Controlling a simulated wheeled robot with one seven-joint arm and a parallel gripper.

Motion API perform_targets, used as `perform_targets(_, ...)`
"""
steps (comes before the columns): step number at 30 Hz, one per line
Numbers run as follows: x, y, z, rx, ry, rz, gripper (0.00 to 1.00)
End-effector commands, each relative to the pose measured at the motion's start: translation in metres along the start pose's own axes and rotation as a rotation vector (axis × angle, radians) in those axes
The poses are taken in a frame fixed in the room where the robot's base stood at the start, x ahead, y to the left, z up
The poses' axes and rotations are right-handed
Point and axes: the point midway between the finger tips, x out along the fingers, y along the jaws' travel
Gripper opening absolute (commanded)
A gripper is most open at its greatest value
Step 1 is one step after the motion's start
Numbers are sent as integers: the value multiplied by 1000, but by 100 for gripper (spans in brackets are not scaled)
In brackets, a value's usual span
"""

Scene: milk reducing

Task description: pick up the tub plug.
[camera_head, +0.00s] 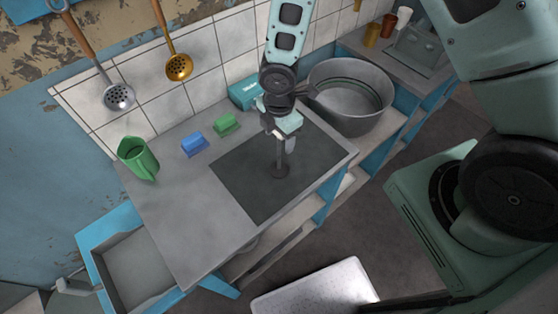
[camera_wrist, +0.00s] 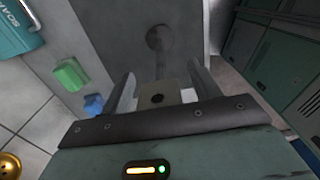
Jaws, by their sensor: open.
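The tub plug (camera_head: 281,170) looks like a dark round disc with a thin stem standing up from it. It rests on the dark grey panel of the counter. In the wrist view the disc (camera_wrist: 158,38) shows beyond the fingertips, and its stem runs toward the space between them. My gripper (camera_head: 281,139) is above the disc, pointing down, with the stem below or between its fingers. In the wrist view my gripper (camera_wrist: 164,82) is open, a finger on each side. Whether a finger touches the stem cannot be told.
A large metal pot (camera_head: 350,98) stands close to the right of my gripper. A green sponge (camera_head: 227,123), a blue sponge (camera_head: 194,145), a teal box (camera_head: 243,93) and a green pitcher (camera_head: 138,158) are to the left. The counter's front left is clear.

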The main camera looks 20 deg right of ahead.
Motion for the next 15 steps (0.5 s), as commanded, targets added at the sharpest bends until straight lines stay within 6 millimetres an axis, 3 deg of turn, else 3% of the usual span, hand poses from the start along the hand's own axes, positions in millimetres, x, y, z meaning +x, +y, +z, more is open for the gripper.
perform_targets(5,0,0,0,1,0,1,62)
perform_targets(12,0,0,0,1,0,0,0)
perform_targets(15,0,0,0,1,0,1,0)
